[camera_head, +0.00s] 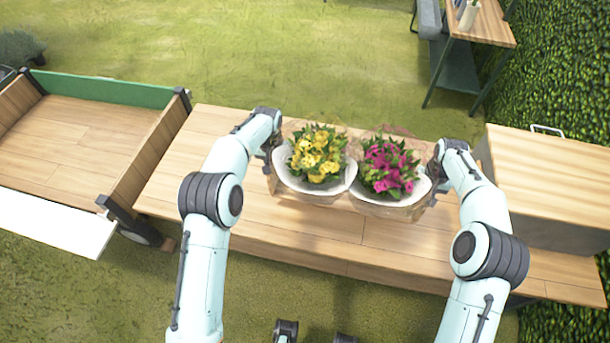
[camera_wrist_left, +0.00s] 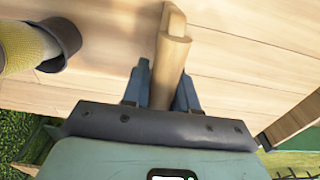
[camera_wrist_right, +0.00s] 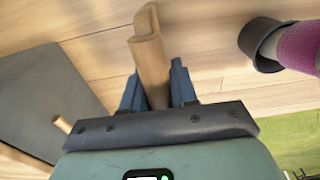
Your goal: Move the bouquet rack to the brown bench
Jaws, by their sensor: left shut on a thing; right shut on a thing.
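The bouquet rack (camera_head: 272,183) is a wooden holder with a yellow bouquet (camera_head: 317,155) on the left and a pink bouquet (camera_head: 388,168) on the right. It is at the wooden bench (camera_head: 215,150) in the head view; whether it touches the top I cannot tell. My left gripper (camera_head: 268,150) is at the rack's left end. In the left wrist view its fingers (camera_wrist_left: 163,85) are shut on a wooden rack handle (camera_wrist_left: 172,55). My right gripper (camera_head: 435,165) is at the right end. In the right wrist view its fingers (camera_wrist_right: 158,88) are shut on the other handle (camera_wrist_right: 150,58).
A wooden box (camera_head: 550,185) with a metal handle stands on the bench's right part, close to my right arm. A cart (camera_head: 75,135) with wooden sides stands left of the bench. A small table (camera_head: 480,25) is behind at the right, by a hedge (camera_head: 560,70). The bench's left part is bare.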

